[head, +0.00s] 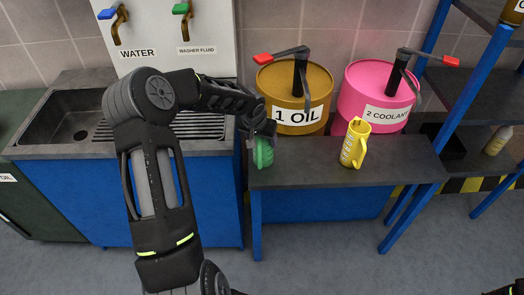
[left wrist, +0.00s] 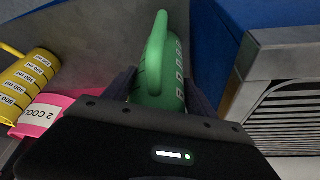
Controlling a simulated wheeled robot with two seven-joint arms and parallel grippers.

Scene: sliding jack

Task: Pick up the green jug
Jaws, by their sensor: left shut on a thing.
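The green jug (head: 263,152) is at the left end of the grey shelf, under the label of the oil drum, partly hidden by my left gripper. My left gripper (head: 258,132) comes in over the sink and is shut on the jug. In the left wrist view the green jug (left wrist: 163,75) sits between the two dark fingers of my left gripper (left wrist: 160,88), its handle facing the camera. I cannot tell whether the jug touches the shelf. My right gripper does not show clearly; only a dark bit of my body is at the bottom right corner.
A yellow jug (head: 355,145) stands on the shelf (head: 300,175) to the right. Behind are the gold oil drum (head: 290,85) and pink coolant drum (head: 360,85) with red-handled pumps. The sink (head: 75,130) is left. A blue rack (head: 450,110) stands right.

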